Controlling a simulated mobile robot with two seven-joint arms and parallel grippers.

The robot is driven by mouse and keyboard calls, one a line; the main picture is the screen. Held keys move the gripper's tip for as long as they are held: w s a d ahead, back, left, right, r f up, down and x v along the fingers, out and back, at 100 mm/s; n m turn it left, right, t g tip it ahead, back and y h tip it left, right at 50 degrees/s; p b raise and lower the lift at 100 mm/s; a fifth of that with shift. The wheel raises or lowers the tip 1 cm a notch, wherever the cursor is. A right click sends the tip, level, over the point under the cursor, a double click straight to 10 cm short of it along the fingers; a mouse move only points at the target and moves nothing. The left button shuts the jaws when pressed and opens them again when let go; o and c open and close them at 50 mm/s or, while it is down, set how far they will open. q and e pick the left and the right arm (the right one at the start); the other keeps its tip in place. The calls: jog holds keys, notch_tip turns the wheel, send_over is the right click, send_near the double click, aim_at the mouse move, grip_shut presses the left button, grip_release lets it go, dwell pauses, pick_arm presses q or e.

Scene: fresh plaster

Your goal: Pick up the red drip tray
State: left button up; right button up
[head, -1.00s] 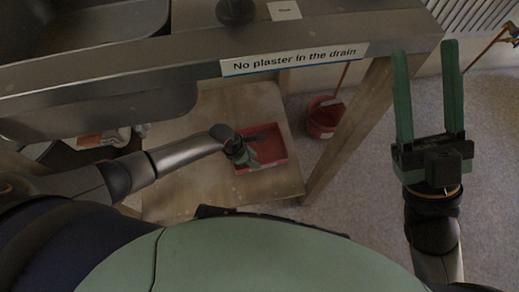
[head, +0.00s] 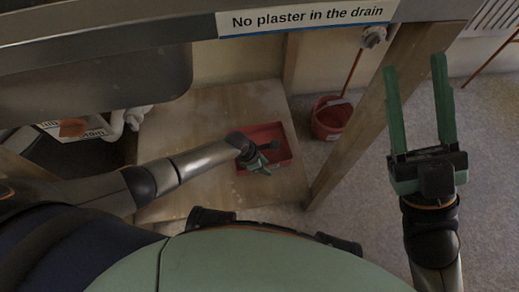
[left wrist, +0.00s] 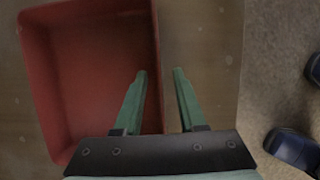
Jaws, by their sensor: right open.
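The red drip tray (head: 284,148) is a shallow rectangular tray on a wooden board below the sink in the head view. In the left wrist view, the tray (left wrist: 90,70) fills the left side, with its empty floor showing. My left gripper (head: 262,168) is over the tray's near part in the head view, partly hidden by its own wrist. In the left wrist view, my left gripper (left wrist: 160,72) is open, and the tray's right wall runs between its fingers. I cannot tell their height over the rim. My right gripper (head: 414,64) is open, empty and raised at the right.
The metal sink (head: 95,80) overhangs at the upper left, with a sign (head: 307,18) on its front edge. A wooden leg (head: 370,115) stands right of the tray. A red bucket (head: 331,118) stands behind it. The wooden board (head: 200,115) is clear around the tray.

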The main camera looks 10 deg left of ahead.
pick_arm(q)
grip_shut()
dwell(1.4)
